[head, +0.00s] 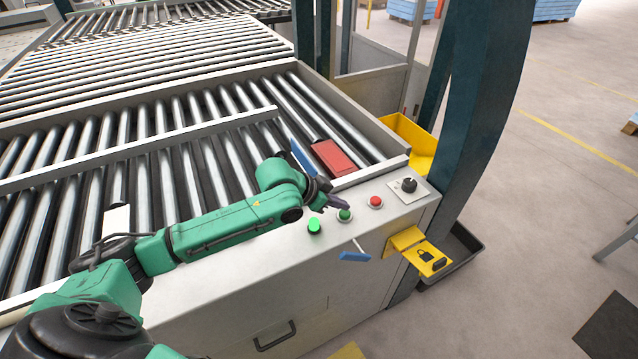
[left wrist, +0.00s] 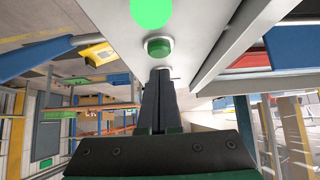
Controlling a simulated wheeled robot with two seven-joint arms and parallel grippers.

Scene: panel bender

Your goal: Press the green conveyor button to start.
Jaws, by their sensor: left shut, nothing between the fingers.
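Two green round controls sit on the grey panel top at the conveyor's corner. One is a bright, glowing green disc (head: 314,227); the other is a darker green button (head: 345,216) in a pale ring. In the left wrist view the darker button (left wrist: 158,46) lies just beyond my fingertips, with the glowing disc (left wrist: 152,12) above it in the picture. My left gripper (head: 342,206) is shut and empty, its tips close to the darker button. I cannot tell whether they touch. My right gripper is in neither view.
A red button (head: 375,202) and a black rotary knob (head: 408,185) stand to the right on the panel. A yellow lock bracket (head: 422,254) and a blue-handled lever (head: 354,256) stick out in front. A red box (head: 333,158) lies behind, near the rollers.

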